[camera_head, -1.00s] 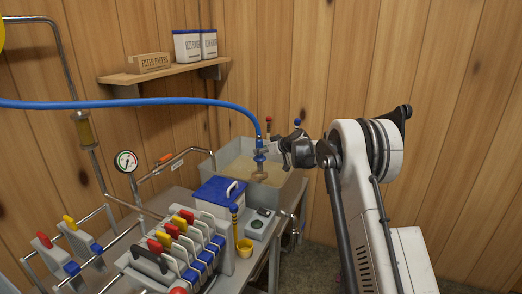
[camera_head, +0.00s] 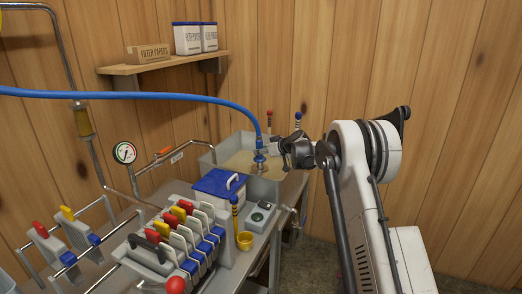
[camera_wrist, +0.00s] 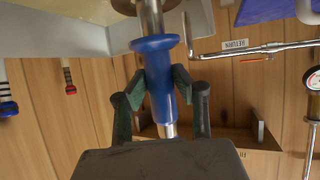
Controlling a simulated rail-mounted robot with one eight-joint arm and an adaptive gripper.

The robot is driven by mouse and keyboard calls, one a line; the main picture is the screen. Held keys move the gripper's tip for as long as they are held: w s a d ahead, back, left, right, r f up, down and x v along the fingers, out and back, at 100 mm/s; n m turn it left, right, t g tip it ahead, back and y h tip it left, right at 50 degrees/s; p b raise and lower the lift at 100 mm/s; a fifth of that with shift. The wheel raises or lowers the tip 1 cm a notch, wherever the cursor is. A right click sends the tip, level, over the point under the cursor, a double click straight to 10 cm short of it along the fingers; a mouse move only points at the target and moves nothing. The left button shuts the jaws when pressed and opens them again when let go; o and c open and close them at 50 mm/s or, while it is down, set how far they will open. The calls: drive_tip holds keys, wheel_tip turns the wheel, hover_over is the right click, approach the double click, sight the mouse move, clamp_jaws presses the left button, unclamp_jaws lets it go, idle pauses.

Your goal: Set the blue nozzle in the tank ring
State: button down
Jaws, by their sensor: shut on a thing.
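The blue nozzle (camera_head: 260,143) hangs upright at the end of the blue hose, over the near edge of the tank (camera_head: 216,156). My gripper (camera_head: 268,148) is shut on it from the right. In the wrist view, the fingers of my gripper (camera_wrist: 153,90) close around the blue sleeve of the nozzle (camera_wrist: 158,62), and its metal end points toward the tank at the top of the picture. The tank ring (camera_head: 260,168) is small and lies right under the nozzle's metal end. I cannot tell whether the tip is inside the ring or just above it.
A blue-lidded box (camera_head: 218,184) and a bank of coloured levers (camera_head: 190,235) stand left of the tank. The blue hose (camera_head: 130,95) arches across from the left. A shelf (camera_head: 165,64) is behind.

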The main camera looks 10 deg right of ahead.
sight(262, 158)
drive_tip(key=shift+f, duration=0.4)
drive_tip(key=shift+f, duration=0.1)
drive_tip(key=shift+f+b, duration=1.3)
drive_tip(key=shift+f, duration=0.2)
drive_tip(key=c, duration=0.7)
unclamp_jaws()
drive_tip(key=shift+v, duration=4.05)
